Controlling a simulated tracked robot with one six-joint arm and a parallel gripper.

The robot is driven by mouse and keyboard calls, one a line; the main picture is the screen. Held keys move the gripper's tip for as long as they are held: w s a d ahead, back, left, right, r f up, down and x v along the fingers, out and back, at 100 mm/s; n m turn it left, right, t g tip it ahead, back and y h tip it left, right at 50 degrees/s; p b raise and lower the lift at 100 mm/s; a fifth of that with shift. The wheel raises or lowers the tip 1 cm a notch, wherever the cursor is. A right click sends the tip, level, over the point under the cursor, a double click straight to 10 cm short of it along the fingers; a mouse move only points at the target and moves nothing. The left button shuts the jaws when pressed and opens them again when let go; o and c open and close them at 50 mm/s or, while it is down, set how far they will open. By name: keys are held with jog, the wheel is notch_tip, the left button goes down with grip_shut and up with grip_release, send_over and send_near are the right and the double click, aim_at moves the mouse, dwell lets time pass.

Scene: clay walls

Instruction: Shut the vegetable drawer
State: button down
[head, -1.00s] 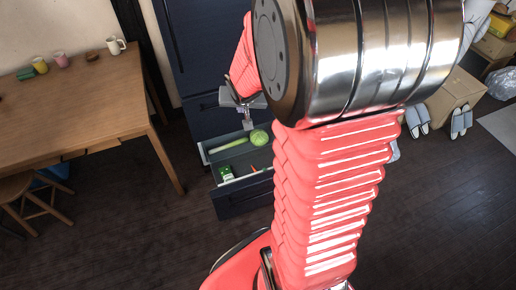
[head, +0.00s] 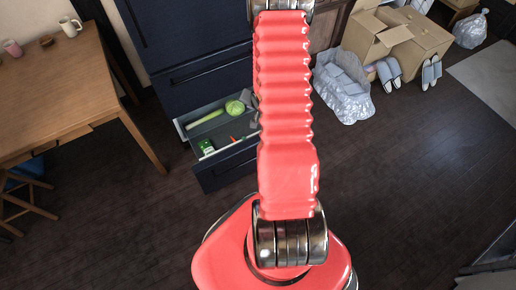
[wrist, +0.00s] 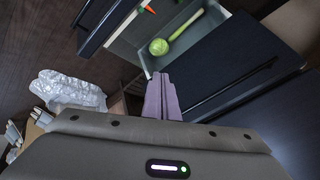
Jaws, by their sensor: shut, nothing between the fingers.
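The vegetable drawer (head: 228,165) stands pulled out at the bottom of the dark blue fridge (head: 195,85). Inside it lie a long green vegetable with a round head (head: 235,107), a green packet (head: 206,147) and an orange carrot (head: 233,139). In the wrist view, the drawer front (wrist: 106,22) is at the upper left and the green vegetable (wrist: 160,46) shows inside. My gripper (wrist: 160,78) is shut and empty, with its fingertips near the drawer's side edge in the picture. In the head view my arm hides most of the gripper and the drawer's right end.
A wooden table (head: 60,90) with mugs stands at the left. Cardboard boxes (head: 400,35), a clear plastic bag (head: 343,85) and slippers (head: 388,74) are at the upper right. The dark floor in front of the drawer is clear.

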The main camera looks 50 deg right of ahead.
jog(key=s+a+f+m+t, duration=0.1)
jog(key=s+f+m, duration=0.3)
jog(key=s+f, duration=0.3)
jog(key=s+a+f+m+t, duration=0.1)
jog(key=s+f, duration=0.6)
jog(key=f, duration=1)
jog(key=a+m, duration=0.1)
jog(key=m, duration=0.1)
jog(key=shift+a+f+m+y, duration=0.15)
jog(key=shift+f+m+y, duration=0.15)
jog(key=shift+f+m, duration=0.1)
jog(key=shift+w, duration=0.1)
send_near(253, 147)
jog(key=f, duration=0.1)
jog(key=w+f, duration=0.2)
jog(key=f, duration=0.1)
jog(key=shift+d, duration=0.35)
jog(key=shift+w+d, duration=0.25)
jog(key=shift+w, duration=0.5)
